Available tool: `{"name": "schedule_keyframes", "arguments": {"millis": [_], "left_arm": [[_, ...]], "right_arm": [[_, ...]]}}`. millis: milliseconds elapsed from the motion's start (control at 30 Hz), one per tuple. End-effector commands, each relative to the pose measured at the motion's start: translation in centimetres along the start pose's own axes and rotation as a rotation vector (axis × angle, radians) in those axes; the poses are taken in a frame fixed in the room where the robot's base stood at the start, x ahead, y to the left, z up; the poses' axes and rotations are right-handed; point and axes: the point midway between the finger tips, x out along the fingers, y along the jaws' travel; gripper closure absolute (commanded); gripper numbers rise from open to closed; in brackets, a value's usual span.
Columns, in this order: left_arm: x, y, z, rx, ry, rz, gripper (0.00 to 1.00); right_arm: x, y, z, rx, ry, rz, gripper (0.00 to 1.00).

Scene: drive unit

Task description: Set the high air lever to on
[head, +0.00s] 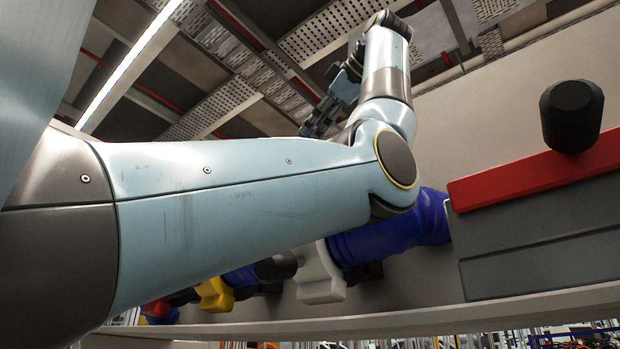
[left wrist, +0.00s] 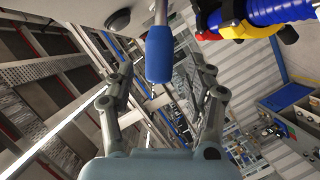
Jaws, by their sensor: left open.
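A lever with a blue handle (left wrist: 159,53) on a metal rod shows in the left wrist view at the top centre. My left gripper (left wrist: 158,78) is open, with one finger on each side of the handle in the picture. I cannot tell whether a finger touches it. In the head view my left gripper (head: 336,104) is raised high near the wall, partly behind my arm. I cannot make out the lever there. My right gripper is not in view.
A grey block (head: 545,235) with a red bar (head: 530,170) and black knob (head: 572,115) is at the right. Blue pipes (head: 395,237) with white (head: 320,278) and yellow (head: 215,296) fittings run below my arm, above a pale ledge (head: 400,318).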

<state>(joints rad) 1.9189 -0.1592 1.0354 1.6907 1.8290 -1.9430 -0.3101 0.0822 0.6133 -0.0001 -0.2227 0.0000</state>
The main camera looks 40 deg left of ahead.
Motion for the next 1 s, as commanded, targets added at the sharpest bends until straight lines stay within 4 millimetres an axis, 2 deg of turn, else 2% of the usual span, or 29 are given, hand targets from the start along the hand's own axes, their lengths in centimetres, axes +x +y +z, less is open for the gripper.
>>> {"name": "schedule_keyframes", "arguments": {"millis": [100,300,633,1000], "left_arm": [[2.2,0.1,-0.1,0.001,0.002,-0.002,0.46],[4.2,0.1,-0.1,0.0,0.001,0.0,0.46],[4.5,0.0,0.0,0.001,0.001,0.001,0.47],[4.5,0.0,0.0,0.001,0.001,0.001,0.95]], "right_arm": [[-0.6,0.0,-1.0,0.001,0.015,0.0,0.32],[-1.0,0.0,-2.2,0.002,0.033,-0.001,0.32],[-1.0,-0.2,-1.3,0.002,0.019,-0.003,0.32],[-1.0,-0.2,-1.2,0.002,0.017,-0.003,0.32]]}}
